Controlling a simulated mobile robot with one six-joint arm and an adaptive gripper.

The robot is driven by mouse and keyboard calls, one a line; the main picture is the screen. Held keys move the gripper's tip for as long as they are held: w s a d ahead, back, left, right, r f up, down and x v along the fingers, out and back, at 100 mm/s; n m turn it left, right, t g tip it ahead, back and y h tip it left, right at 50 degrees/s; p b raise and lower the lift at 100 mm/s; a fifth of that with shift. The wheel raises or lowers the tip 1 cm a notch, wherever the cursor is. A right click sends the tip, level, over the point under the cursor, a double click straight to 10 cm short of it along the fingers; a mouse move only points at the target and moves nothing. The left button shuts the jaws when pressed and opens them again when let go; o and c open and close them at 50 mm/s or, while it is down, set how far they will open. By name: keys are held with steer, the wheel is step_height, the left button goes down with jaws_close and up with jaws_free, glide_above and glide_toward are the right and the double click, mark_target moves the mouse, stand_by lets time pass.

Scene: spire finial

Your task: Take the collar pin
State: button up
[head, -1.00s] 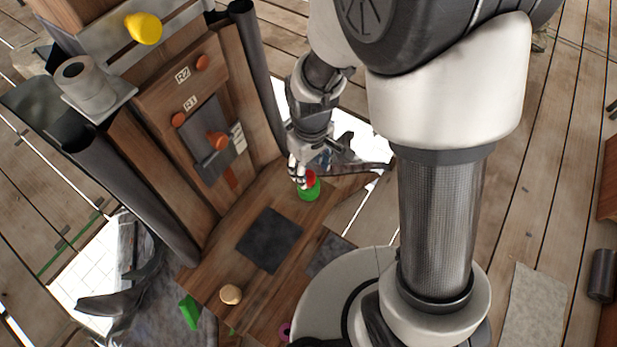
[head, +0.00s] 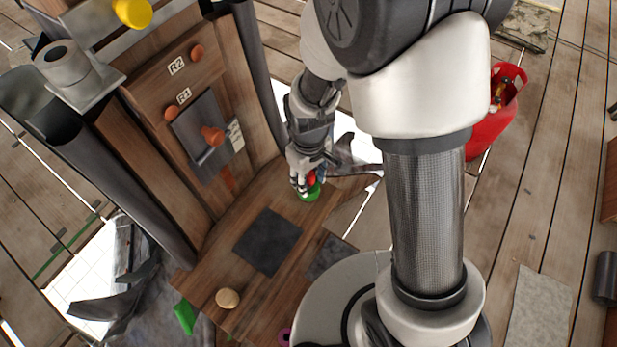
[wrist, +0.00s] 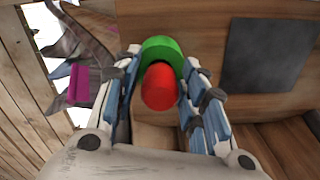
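A short red cylinder (wrist: 159,88), which may be the collar pin, stands at a green round piece (wrist: 162,50) on the wooden board. In the head view the red top (head: 311,179) and the green piece (head: 311,193) show just below my gripper (head: 303,183). In the wrist view my gripper (wrist: 160,72) is open, with one finger on each side of the red cylinder. Gaps show between it and both fingers. Whether the fingertips touch the green piece cannot be told. An orange-red knob (head: 212,136) sits on a grey plate on the upright panel.
The upright wooden panel (head: 160,100) stands left of my gripper between dark posts. A dark square (head: 268,242) and a tan round knob (head: 228,298) are on the board. A red bucket (head: 480,130) stands right, behind my arm.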

steer(key=c, duration=0.8)
steer(key=shift+r, duration=0.1)
